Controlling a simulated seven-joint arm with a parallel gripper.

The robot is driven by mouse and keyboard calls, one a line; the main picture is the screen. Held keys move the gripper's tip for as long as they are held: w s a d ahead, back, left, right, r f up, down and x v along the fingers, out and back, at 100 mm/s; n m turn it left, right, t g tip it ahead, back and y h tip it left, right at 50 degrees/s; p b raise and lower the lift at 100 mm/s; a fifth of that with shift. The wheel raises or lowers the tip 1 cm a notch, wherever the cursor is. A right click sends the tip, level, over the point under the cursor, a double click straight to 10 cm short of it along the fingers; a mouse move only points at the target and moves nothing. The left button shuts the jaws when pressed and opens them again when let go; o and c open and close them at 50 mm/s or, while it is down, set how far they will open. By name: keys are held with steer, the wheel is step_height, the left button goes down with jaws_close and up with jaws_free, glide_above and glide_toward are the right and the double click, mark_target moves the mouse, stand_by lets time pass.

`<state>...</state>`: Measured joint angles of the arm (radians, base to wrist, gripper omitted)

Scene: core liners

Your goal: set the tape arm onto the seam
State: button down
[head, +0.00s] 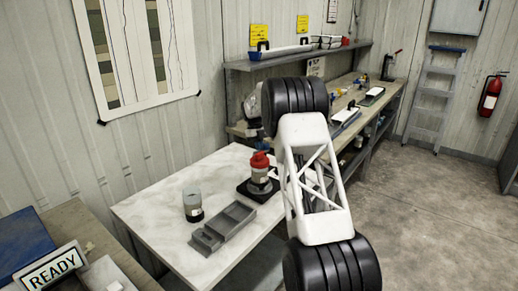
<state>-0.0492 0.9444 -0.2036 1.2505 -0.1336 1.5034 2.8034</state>
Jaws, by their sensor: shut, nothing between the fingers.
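I cannot make out a tape arm or a seam in the head view. My white and black arm crosses the middle right of the view and covers part of the white table (150,212) and the bench behind it. I cannot see my gripper's fingers. On the white table, a red-topped container (260,168) stands upright on a black square base (262,189). A grey and black jar (193,205) stands to its left. A grey tray with compartments (222,229) lies in front of them.
A long workbench (392,97) with several small items runs along the back wall, under a shelf (290,57). A READY sign (51,268) stands on a surface at the lower left. A ladder (435,95) and a fire extinguisher (491,92) are at the right. The right floor is clear.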

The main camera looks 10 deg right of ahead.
mark_target(266, 150)
steer(key=shift+s+d+r, duration=0.1)
steer(key=shift+s+d, duration=0.1)
steer(key=shift+d, duration=0.1)
steer(key=shift+s+d, duration=0.45)
steer(key=shift+s, duration=0.4)
steer(key=shift+s+d, duration=0.45)
steer(key=shift+s, duration=0.35)
steer(key=shift+s, duration=0.1)
steer(key=shift+w+d, duration=0.35)
steer(key=shift+w, duration=0.25)
steer(key=shift+w+d, duration=0.3)
steer(key=shift+w, duration=0.3)
steer(key=shift+w+d+r, duration=0.45)
steer(key=shift+w, duration=0.3)
step_height(266, 150, up, 8)
steer(key=w+d, duration=0.1)
steer(key=w, duration=0.1)
steer(key=shift+w+d+r, duration=0.15)
steer(key=shift+w+d, duration=0.2)
